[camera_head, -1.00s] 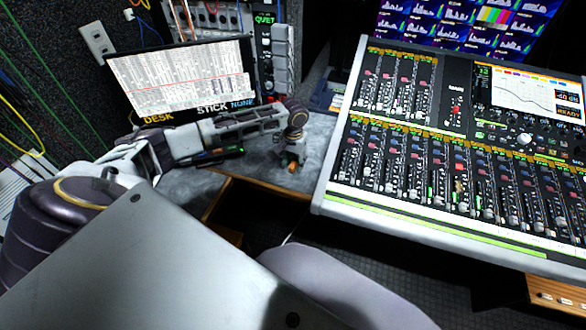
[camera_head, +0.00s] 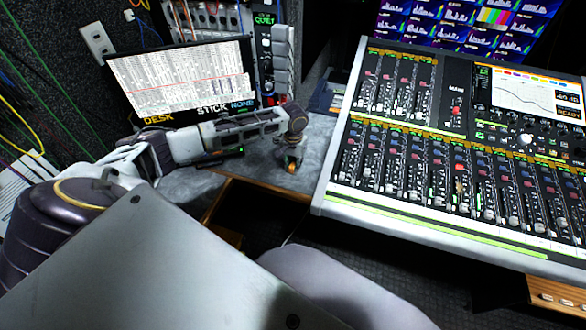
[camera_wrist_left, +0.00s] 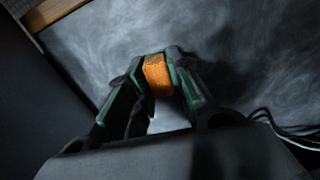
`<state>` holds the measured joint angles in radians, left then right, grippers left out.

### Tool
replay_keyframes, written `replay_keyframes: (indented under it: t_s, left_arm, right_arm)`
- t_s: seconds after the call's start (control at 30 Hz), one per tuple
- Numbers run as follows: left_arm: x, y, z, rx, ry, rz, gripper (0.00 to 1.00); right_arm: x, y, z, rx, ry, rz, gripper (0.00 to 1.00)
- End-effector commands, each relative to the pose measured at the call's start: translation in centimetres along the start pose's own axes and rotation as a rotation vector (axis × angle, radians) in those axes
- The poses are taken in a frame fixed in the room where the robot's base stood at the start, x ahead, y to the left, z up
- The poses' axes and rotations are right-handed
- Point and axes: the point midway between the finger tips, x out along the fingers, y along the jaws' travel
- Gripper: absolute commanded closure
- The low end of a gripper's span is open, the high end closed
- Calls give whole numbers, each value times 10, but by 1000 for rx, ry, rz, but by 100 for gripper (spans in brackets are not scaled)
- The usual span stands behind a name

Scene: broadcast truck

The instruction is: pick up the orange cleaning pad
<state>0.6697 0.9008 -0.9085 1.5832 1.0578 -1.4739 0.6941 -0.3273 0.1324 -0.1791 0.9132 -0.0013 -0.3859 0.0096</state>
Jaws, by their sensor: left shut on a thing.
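The orange cleaning pad (camera_wrist_left: 157,75) is a small orange block between the two fingertips of my left gripper (camera_wrist_left: 158,78) in the left wrist view. Both fingers press against its sides, so the gripper is shut on it. In the head view, my left gripper (camera_head: 291,161) points down over the grey desk top, and a bit of the orange pad (camera_head: 292,168) shows at its tips. I cannot tell whether the pad touches the desk. My right gripper is not in view.
A screen reading DESK STICK NONE (camera_head: 185,80) stands behind my left arm. A large mixing console (camera_head: 450,160) is to the right of the gripper. The grey desk top (camera_head: 190,184) has a wooden front edge. Cables lie near the gripper in the wrist view (camera_wrist_left: 275,125).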

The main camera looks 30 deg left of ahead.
Motion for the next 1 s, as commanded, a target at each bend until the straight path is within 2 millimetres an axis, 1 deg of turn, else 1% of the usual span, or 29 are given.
replay_keyframes:
  t_s: [0.27,0.47,0.57,0.7,1.0]
  left_arm:
    - [0,0,0,0,0,-1,100]
    - [-9,0,0,0,0,0,100]
    - [-18,0,0,-1,1,0,100]
    - [-37,0,-1,0,2,0,100]
    - [-81,0,-1,0,1,1,100]
  right_arm:
    - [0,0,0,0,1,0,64]
    - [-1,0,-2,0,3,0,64]
    - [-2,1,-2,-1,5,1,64]
    - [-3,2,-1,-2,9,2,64]
    - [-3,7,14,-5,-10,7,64]
